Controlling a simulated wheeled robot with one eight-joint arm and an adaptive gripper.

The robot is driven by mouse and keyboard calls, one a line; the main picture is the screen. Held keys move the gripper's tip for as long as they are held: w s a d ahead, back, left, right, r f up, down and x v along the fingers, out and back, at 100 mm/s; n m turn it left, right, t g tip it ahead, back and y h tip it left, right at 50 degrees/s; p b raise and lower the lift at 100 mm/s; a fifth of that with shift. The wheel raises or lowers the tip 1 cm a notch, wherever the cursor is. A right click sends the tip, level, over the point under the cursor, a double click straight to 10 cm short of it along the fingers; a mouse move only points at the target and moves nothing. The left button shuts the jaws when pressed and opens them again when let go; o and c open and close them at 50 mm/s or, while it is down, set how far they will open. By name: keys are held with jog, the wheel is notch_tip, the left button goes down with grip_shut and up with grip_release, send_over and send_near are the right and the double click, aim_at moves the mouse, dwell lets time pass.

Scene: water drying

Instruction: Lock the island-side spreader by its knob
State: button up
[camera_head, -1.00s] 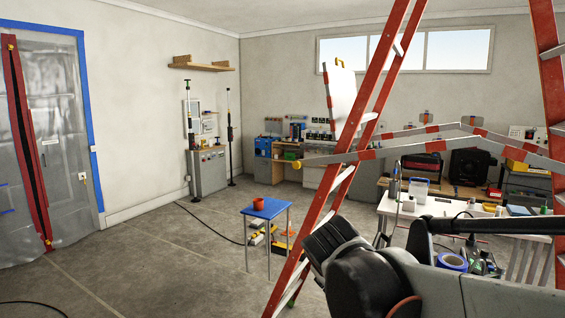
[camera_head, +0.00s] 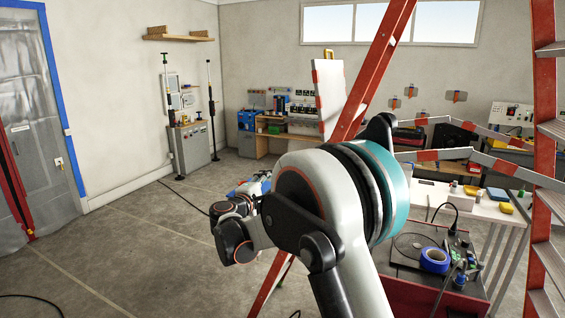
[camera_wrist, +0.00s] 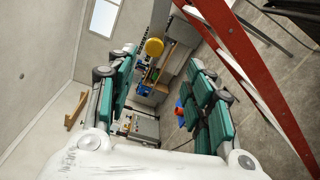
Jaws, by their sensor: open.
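A red stepladder (camera_head: 378,62) stands ahead, and one of its red rails (camera_wrist: 238,65) crosses the right of the wrist view. Silver spreader bars with red bands (camera_head: 512,176) run between its rails; I cannot tell which is the island-side one. My gripper (camera_wrist: 163,62) has teal pads spread wide apart and holds nothing. Whether the spreader is locked cannot be told.
A cart with blue tape (camera_head: 435,260) stands at the right, before a white table (camera_head: 480,208). A workbench (camera_head: 290,138) lines the back wall. Floor at left is open, with a black cable (camera_head: 185,197).

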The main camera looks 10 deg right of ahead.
jog(key=x, duration=1.4)
jog(key=shift+w+a+r, duration=0.25)
jog(key=shift+w+a, duration=0.05)
jog(key=shift+a, duration=0.15)
jog(key=shift+c, duration=0.2)
